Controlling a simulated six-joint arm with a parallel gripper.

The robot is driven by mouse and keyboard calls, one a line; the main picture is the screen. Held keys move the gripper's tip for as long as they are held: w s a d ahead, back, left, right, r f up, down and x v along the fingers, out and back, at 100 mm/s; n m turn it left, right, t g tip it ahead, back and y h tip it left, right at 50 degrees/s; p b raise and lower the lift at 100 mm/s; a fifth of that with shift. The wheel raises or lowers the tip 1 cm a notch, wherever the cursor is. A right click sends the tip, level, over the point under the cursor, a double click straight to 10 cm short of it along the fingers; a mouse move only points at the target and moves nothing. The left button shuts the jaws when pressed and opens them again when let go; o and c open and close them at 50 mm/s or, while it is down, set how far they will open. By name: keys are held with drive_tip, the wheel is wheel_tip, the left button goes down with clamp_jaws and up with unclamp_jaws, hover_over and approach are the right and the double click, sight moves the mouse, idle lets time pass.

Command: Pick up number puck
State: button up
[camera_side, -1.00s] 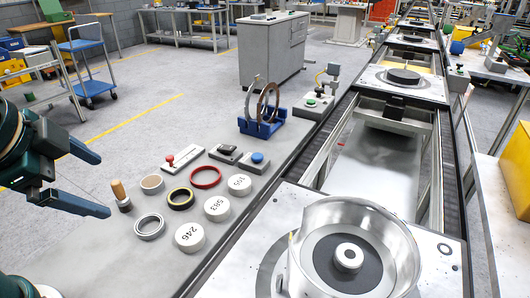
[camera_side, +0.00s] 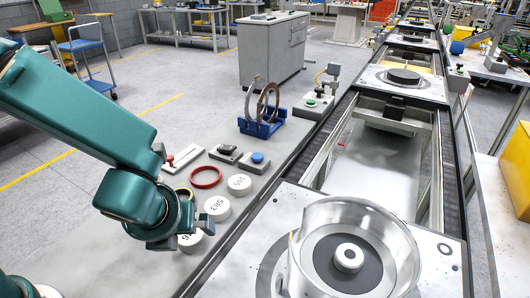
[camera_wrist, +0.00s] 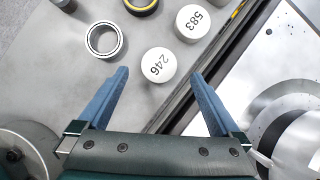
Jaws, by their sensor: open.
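Several white number pucks stand on the grey bench. Puck 246 (camera_wrist: 158,65) lies ahead of and between the open blue fingers of my gripper (camera_wrist: 162,80) in the wrist view, apart from both. In the side view, puck 246 (camera_side: 191,241) is partly hidden by my wrist. Puck 583 (camera_wrist: 193,22) is beyond it in the wrist view and also shows in the side view (camera_side: 216,208). A further puck (camera_side: 239,185) stands farther up the row. My gripper is empty.
A metal ring (camera_wrist: 105,40) and a black-yellow ring (camera_wrist: 141,4) lie near the pucks. A red ring (camera_side: 205,177) lies farther back. A metal housing (camera_side: 390,246) stands on the pallet at the right, beyond the bench edge.

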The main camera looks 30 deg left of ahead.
sight(189, 237)
drive_tip(key=shift+x, duration=2.1)
drive_tip(key=c, duration=1.4)
